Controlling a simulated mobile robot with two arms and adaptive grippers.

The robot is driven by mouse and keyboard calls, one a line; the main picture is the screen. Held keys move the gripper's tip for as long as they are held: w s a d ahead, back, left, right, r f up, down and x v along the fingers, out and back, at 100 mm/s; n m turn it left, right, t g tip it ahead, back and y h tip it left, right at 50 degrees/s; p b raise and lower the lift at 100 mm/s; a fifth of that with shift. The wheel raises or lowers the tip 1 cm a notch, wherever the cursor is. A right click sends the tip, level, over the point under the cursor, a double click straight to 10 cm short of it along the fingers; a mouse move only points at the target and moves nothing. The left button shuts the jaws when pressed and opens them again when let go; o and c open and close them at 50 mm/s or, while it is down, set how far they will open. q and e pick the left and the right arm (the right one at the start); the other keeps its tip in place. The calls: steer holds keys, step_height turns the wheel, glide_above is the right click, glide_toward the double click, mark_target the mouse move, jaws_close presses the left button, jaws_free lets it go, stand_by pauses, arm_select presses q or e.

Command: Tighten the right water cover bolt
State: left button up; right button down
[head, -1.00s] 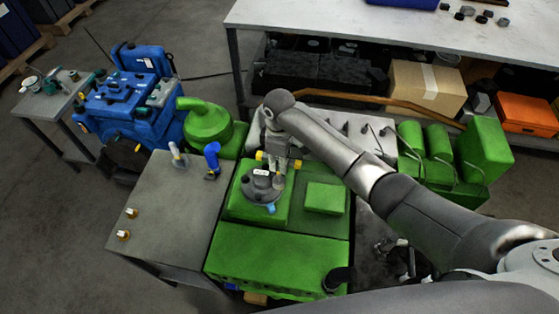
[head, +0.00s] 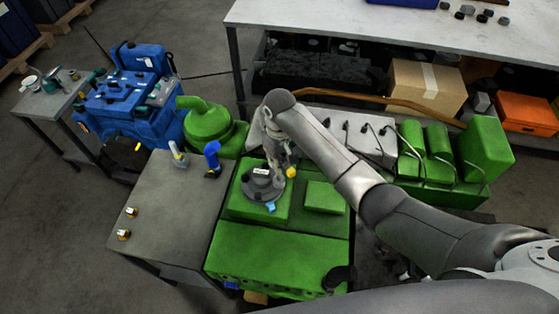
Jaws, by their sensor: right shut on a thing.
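My right arm reaches in from the right over the green engine (head: 280,258). My right gripper (head: 267,202) points down at the top of the engine and appears shut on a small light-blue piece (head: 270,207) that shows at its lower edge. The gripper's dark body hides most of what is between its fingers. I cannot make out the right water cover bolt or whether the piece touches it. A yellow part (head: 291,172) shows beside my right wrist. My left gripper is not in view.
A grey table (head: 175,215) left of the engine holds a blue tool (head: 212,160), a pale-handled tool (head: 178,155) and two brass fittings (head: 131,212). A blue engine (head: 125,100) stands behind left. A white workbench (head: 400,35) with a shelf lies behind.

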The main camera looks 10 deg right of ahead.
steer(key=shift+r, duration=0.8)
steer(key=n, duration=0.8)
steer(key=shift+w, duration=0.1)
steer(key=n, duration=1.1)
steer(key=shift+w, duration=0.1)
steer(key=n, duration=0.3)
steer(key=shift+n, duration=0.3)
steer(key=n, duration=0.2)
steer(key=shift+n, duration=0.4)
steer(key=n+b, duration=0.1)
steer(key=n, duration=0.2)
steer(key=shift+n, duration=0.3)
steer(key=shift+w+n+b, duration=0.1)
steer(key=shift+n+b, duration=0.35)
steer(key=shift+n, duration=1.65)
